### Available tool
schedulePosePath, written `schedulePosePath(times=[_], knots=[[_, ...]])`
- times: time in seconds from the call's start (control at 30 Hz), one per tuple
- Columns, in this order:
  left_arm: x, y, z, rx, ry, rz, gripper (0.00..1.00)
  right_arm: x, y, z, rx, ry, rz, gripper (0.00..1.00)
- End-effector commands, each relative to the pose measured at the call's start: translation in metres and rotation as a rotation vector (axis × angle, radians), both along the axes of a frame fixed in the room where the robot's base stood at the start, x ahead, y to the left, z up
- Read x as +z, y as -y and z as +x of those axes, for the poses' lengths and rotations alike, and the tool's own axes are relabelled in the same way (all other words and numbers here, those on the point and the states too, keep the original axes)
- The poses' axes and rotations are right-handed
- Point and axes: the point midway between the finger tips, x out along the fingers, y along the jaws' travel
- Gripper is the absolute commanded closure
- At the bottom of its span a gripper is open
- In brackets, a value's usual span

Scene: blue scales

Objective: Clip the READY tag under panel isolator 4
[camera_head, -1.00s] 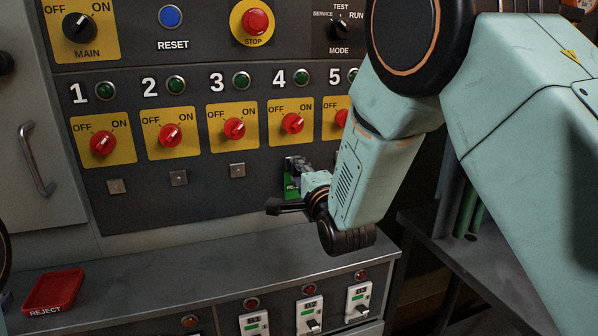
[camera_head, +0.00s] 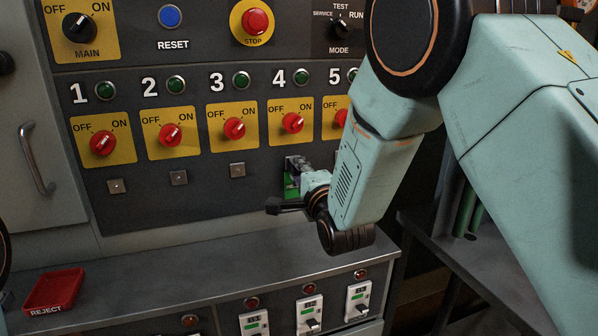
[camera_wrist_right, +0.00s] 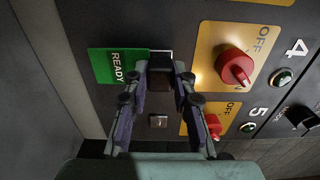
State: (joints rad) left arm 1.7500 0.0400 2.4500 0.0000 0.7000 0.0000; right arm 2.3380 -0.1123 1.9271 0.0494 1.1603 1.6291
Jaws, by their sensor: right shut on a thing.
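The green READY tag (camera_wrist_right: 116,66) is at the panel face below isolator 4 in the right wrist view, against or very near the clip there. In the head view only a green sliver of the tag (camera_head: 290,184) shows beside my right gripper (camera_head: 297,168). Whether the clip grips the tag is hidden by the fingers. My left gripper is not in view.
Small square clips sit under isolators 1 (camera_head: 116,186), 2 (camera_head: 178,178) and 3 (camera_head: 237,170). A grey ledge (camera_head: 200,262) runs below the panel. A red REJECT tray (camera_head: 54,291) stands at its left end. The ledge's middle is clear.

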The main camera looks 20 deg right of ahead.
Motion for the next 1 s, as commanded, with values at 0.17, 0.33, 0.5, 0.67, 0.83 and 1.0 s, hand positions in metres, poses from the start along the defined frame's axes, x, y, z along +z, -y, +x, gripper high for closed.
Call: schedulePosePath(times=[0.17, 0.33, 0.5, 0.67, 0.83, 1.0], knots=[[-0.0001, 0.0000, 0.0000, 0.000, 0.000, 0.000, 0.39, 0.0001, 0.0000, 0.0030, 0.000, 0.001, 0.000, 1.00], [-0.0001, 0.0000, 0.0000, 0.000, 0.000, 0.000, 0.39, 0.0000, -0.0001, 0.0058, 0.000, 0.001, 0.000, 1.00], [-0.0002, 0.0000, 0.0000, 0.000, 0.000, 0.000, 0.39, 0.0001, -0.0002, 0.0089, 0.000, 0.001, 0.000, 1.00], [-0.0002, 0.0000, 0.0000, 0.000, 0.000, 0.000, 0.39, -0.0002, -0.0003, 0.0104, 0.000, 0.000, 0.000, 0.71], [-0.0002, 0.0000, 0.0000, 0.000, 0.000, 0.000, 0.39, -0.0001, -0.0003, 0.0103, 0.000, 0.000, 0.000, 0.56], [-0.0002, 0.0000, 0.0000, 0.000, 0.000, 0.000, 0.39, -0.0001, -0.0003, 0.0103, 0.000, 0.000, 0.000, 0.48]])
